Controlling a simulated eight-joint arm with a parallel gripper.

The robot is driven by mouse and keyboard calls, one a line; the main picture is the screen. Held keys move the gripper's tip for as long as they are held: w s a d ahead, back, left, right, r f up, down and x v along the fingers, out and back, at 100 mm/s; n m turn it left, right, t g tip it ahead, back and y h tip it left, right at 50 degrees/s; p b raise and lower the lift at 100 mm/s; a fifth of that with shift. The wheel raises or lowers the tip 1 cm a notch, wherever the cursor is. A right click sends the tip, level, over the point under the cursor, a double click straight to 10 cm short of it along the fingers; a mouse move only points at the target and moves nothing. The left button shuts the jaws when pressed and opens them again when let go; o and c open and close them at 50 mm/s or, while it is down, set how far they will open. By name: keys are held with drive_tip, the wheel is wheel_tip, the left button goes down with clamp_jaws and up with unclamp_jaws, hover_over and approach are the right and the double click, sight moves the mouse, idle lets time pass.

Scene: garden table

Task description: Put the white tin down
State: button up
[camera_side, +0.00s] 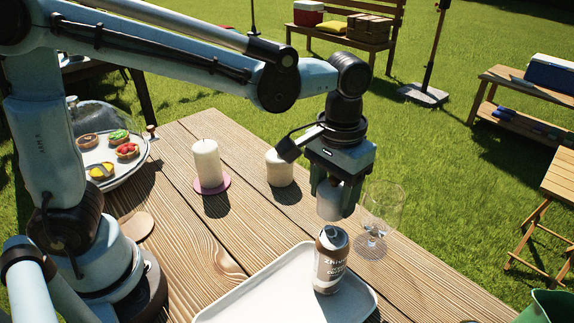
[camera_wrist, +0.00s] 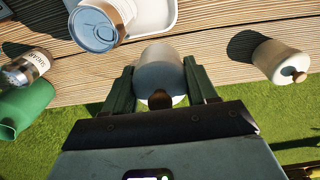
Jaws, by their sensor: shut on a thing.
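The white tin (camera_side: 330,203) is held between the fingers of my gripper (camera_side: 334,190) in the side view, upright and apparently clear of the table. In the wrist view the white tin (camera_wrist: 158,68) shows between the two green fingers of my gripper (camera_wrist: 160,82), with a dark knob on its near side. My gripper is shut on it. A similar pale canister (camera_side: 280,168) stands on the wooden table (camera_side: 185,262) to the left; this canister (camera_wrist: 282,61) shows a wooden knob in the wrist view.
A can (camera_side: 331,262) stands on the white tray (camera_side: 262,288) just below my gripper. A clear stemmed glass (camera_side: 381,210) stands close on the right. A candle (camera_side: 206,163) is further left. A green cup (camera_wrist: 24,108) and a labelled jar (camera_wrist: 27,66) show in the wrist view. Bare planks lie between candle and tray.

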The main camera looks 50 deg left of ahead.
drive_tip(key=r, duration=0.5)
drive_tip(key=shift+w+a+r, duration=0.1)
drive_tip(key=shift+w+a, duration=0.05)
drive_tip(key=shift+a, duration=0.05)
drive_tip(key=w+a+n, duration=0.4)
drive_tip(key=a, duration=0.7)
drive_tip(key=w+a+n, duration=0.4)
drive_tip(key=a, duration=0.7)
drive_tip(key=s+a+n, duration=0.3)
drive_tip(key=a, duration=0.8)
drive_tip(key=s+a+n, duration=0.3)
drive_tip(key=a+n, duration=0.1)
drive_tip(key=a, duration=0.8)
drive_tip(key=shift+s, duration=0.2)
drive_tip(key=f, duration=0.3)
drive_tip(key=shift+s+a+f, duration=0.1)
drive_tip(key=shift+a+f, duration=0.1)
drive_tip(key=shift+f, duration=0.15)
clamp_jaws()
drive_tip(key=shift+f, duration=0.75)
